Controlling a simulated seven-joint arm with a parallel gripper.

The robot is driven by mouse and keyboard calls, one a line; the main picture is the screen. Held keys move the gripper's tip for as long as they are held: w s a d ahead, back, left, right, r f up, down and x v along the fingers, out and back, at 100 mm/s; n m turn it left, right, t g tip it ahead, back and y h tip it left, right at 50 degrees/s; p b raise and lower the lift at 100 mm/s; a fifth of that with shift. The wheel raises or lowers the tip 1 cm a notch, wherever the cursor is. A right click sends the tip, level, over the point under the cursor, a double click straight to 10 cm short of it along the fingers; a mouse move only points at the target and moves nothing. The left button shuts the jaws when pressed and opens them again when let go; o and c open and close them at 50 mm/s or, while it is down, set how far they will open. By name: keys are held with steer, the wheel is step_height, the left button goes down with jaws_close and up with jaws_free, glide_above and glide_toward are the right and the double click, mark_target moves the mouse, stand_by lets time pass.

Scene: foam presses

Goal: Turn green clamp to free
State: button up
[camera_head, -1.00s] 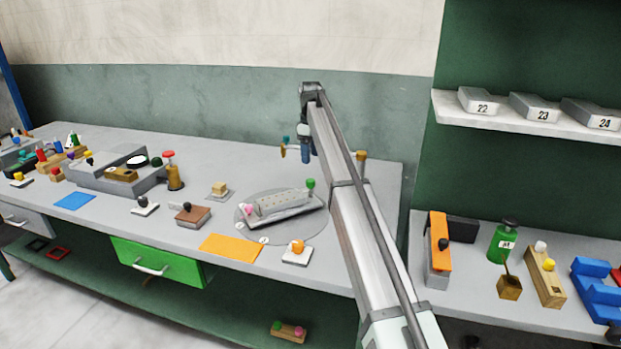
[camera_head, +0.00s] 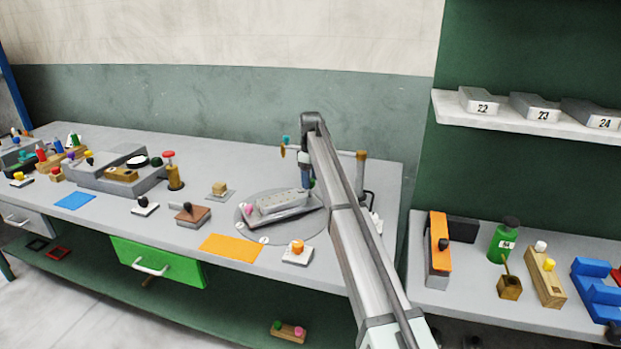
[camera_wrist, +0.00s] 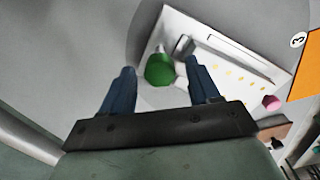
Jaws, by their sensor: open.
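The green clamp knob (camera_wrist: 160,70) shows in the wrist view at the corner of a pale plate, just ahead of and between my gripper's fingers. My gripper (camera_wrist: 158,85) has its two blue fingers apart, with nothing held between them. In the head view my gripper (camera_head: 306,178) is low over the right end of the grey fixture (camera_head: 282,202); the green knob is hidden there behind it. A pink knob (camera_wrist: 271,102) is at another corner of the same plate and also shows in the head view (camera_head: 248,210). Whether the fingers touch the green knob I cannot tell.
The fixture sits on a round grey disc (camera_head: 262,238). An orange mat (camera_head: 231,247) and an orange-knobbed block (camera_head: 297,252) lie in front of it. A brass-topped post (camera_head: 360,170) stands to the right of my gripper.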

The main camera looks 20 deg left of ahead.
steer(key=shift+c, duration=0.3)
steer(key=c, duration=1)
steer(key=m, duration=0.4)
steer(key=shift+m, duration=0.3)
steer(key=m, duration=0.4)
steer(key=shift+m, duration=0.3)
steer(key=m, duration=0.4)
steer(key=shift+m, duration=2.4)
